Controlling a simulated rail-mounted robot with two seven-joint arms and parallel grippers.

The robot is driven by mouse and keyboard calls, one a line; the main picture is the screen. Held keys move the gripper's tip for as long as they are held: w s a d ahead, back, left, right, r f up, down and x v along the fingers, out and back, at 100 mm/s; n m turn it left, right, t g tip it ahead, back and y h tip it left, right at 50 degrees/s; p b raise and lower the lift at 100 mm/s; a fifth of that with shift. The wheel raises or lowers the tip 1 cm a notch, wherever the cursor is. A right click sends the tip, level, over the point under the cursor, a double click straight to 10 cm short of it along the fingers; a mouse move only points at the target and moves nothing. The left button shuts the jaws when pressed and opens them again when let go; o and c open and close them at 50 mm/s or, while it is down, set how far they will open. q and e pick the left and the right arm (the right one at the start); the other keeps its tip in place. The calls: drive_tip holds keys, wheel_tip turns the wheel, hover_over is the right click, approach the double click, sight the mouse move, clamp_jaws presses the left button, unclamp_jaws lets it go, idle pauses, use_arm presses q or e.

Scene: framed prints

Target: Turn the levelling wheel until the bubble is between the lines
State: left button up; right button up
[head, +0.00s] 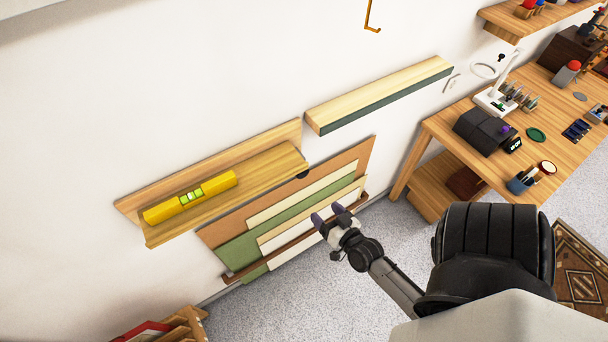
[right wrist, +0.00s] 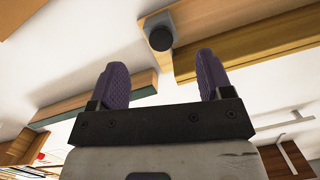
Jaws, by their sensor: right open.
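A yellow spirit level (head: 215,185) lies on a wooden ledge (head: 262,176) on the white wall. Its green vial (head: 191,197) shows, but the bubble's place against the lines is too small to tell. A dark round levelling wheel (head: 302,175) sits under the ledge's right end; it also shows in the right wrist view (right wrist: 161,38). My right gripper (head: 327,215) is open, below and to the right of the wheel in the head view. In the right wrist view its purple fingers (right wrist: 162,76) are apart and empty, with the wheel beyond their tips. My left gripper is out of view.
A second ledge (head: 385,92) with a dark green front hangs to the upper right. Flat boards (head: 290,215) lean in a rack below the first ledge. A workbench (head: 455,122) with tools stands at the right. Carpeted floor lies below.

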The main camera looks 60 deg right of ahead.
sight(304, 174)
drive_tip(key=shift+t+h, duration=0.5)
drive_tip(key=shift+h, duration=0.4)
drive_tip(key=x, duration=0.4)
drive_tip(key=r+x, duration=0.1)
drive_tip(key=x, duration=0.3)
drive_tip(key=r+p+x, duration=0.1)
drive_tip(key=x, duration=0.3)
drive_tip(key=shift+s+d+r, duration=0.15)
drive_tip(key=shift+d+r, duration=0.1)
drive_tip(key=shift+d, duration=0.2)
drive_tip(key=shift+x, duration=0.9)
drive_tip(key=shift+c, duration=0.4)
drive_tip(key=c, duration=0.8)
drive_tip(key=shift+c, duration=0.2)
